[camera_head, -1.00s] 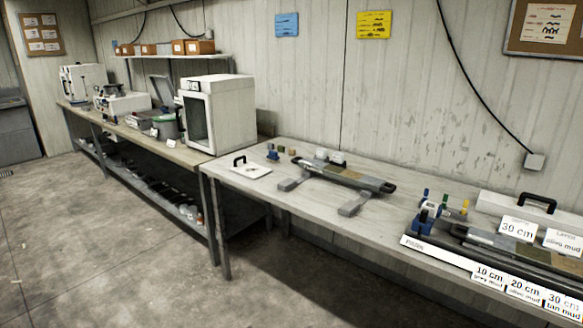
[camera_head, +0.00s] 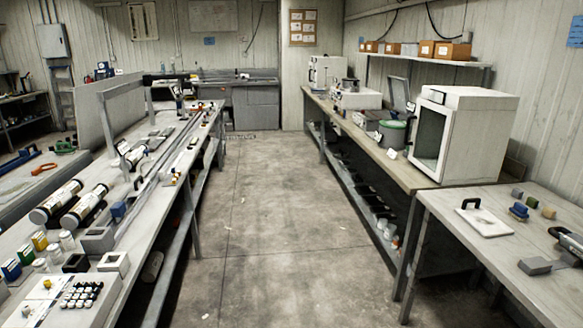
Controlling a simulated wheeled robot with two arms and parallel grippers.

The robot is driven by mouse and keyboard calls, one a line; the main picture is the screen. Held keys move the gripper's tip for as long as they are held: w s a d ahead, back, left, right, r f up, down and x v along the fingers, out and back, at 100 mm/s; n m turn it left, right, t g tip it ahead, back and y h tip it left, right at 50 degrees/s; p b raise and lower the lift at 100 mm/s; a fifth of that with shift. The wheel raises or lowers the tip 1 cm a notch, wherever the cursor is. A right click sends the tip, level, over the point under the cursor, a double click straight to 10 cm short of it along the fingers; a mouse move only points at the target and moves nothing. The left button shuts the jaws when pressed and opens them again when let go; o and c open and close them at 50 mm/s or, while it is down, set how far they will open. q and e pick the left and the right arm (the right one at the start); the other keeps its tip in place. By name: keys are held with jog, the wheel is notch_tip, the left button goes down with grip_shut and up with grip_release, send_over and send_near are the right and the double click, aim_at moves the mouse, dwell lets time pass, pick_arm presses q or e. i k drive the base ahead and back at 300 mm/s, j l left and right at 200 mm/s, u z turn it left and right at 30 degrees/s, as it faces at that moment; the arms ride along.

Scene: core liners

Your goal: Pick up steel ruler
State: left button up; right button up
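I cannot make out a steel ruler for certain in the head view. Long thin grey strips or rails (camera_head: 152,190) run lengthwise along the left bench, but I cannot tell whether one of them is a ruler. Neither of my grippers is in view.
The left bench (camera_head: 212,128) holds dark tubes with white ends (camera_head: 57,200), jars and a keypad tray (camera_head: 62,302). A clear concrete aisle (camera_head: 265,220) runs between it and the right benches. A white cabinet (camera_head: 462,135) and a white board with a black handle (camera_head: 484,222) are at right.

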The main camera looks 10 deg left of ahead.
aim_at(140, 183)
jog(key=i+j+u, duration=0.1)
jog(key=i+u, duration=0.85)
jog(key=i+l+u, duration=0.25)
jog(key=i+u, duration=0.2)
jog(key=i+l+u, duration=0.45)
jog(key=k+j, duration=0.1)
